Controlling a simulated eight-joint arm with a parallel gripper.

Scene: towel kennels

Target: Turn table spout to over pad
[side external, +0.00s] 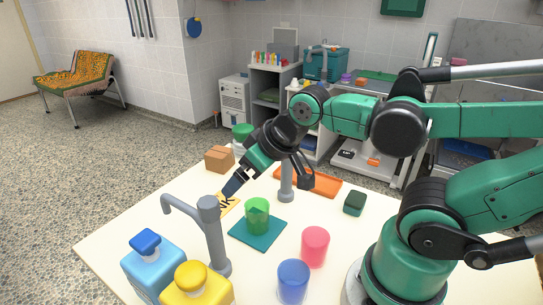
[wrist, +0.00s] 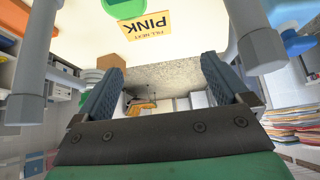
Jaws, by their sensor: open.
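The grey table spout (side external: 213,240) stands upright on the near part of the white table. Its arm (side external: 180,207) points left, away from the teal pad (side external: 246,234), which lies to the right of the post. A green cup (side external: 257,216) stands on the pad. My gripper (side external: 231,188) is tilted down above the table, behind the spout and near a yellow card (side external: 230,202). In the wrist view my gripper (wrist: 162,85) is open and empty, fingers wide apart. Grey posts show at both sides; which is the spout is unclear.
A second grey post (side external: 286,190) stands behind the pad. Blue (side external: 152,265) and yellow (side external: 196,287) bottles crowd the spout's near side. Pink (side external: 315,247) and blue (side external: 293,281) cups stand at right. A brown box (side external: 219,159) and orange tray (side external: 318,182) lie farther back.

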